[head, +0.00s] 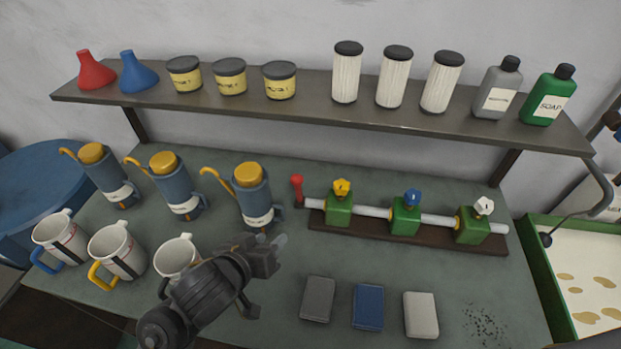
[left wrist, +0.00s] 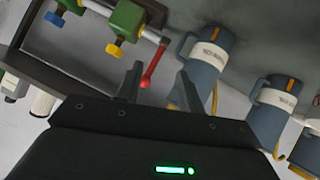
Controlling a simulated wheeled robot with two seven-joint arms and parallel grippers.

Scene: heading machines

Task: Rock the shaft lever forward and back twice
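The shaft lever (head: 297,188) is a short red handle with a round knob, standing up at the left end of a silver shaft (head: 377,211). In the left wrist view the red lever (left wrist: 154,64) shows between my two fingers in the picture, with its knob end toward the gripper. My left gripper (head: 268,273) is open and empty over the bench, nearer the front than the lever and a little left of it. It also shows open in the left wrist view (left wrist: 160,82). The fingers look apart from the lever. My right gripper is not in view.
Green valve blocks with yellow, blue and white knobs sit along the shaft on a brown board (head: 400,241). A blue canister (head: 253,198) stands close left of the lever. White mugs (head: 118,250) stand front left. Three small blocks (head: 368,306) lie in front. A shelf (head: 300,111) overhangs behind.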

